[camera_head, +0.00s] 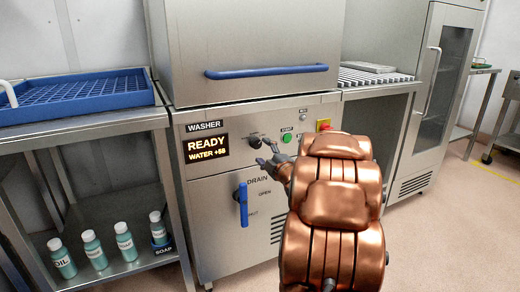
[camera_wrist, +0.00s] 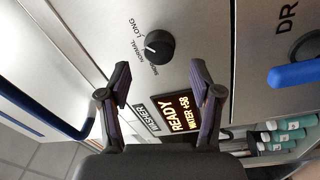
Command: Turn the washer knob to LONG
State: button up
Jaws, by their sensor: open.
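The washer knob (camera_wrist: 159,46) is round and black on the steel washer panel, with a white pointer mark. Around it are the labels LONG, NORMAL and SHORT. The mark appears to point toward NORMAL. In the head view the knob (camera_head: 254,140) shows right of the display. My gripper (camera_wrist: 160,76) is open, its two dark fingers apart with nothing between them. The knob lies just beyond the fingertips, roughly centred between them, and appears not touched. In the head view my gripper (camera_head: 266,153) is close to the knob, and my copper arm hides part of the panel.
The washer display (camera_head: 207,150) reads READY, WATER +58. A green button (camera_head: 287,138) and a red-and-yellow switch (camera_head: 323,126) sit right of the knob. A blue drain handle (camera_head: 242,203) is below. The blue hood handle (camera_head: 267,72) runs above. Bottles stand on the left shelf.

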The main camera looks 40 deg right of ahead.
jog(key=v, duration=0.8)
jog(key=shift+r, duration=0.15)
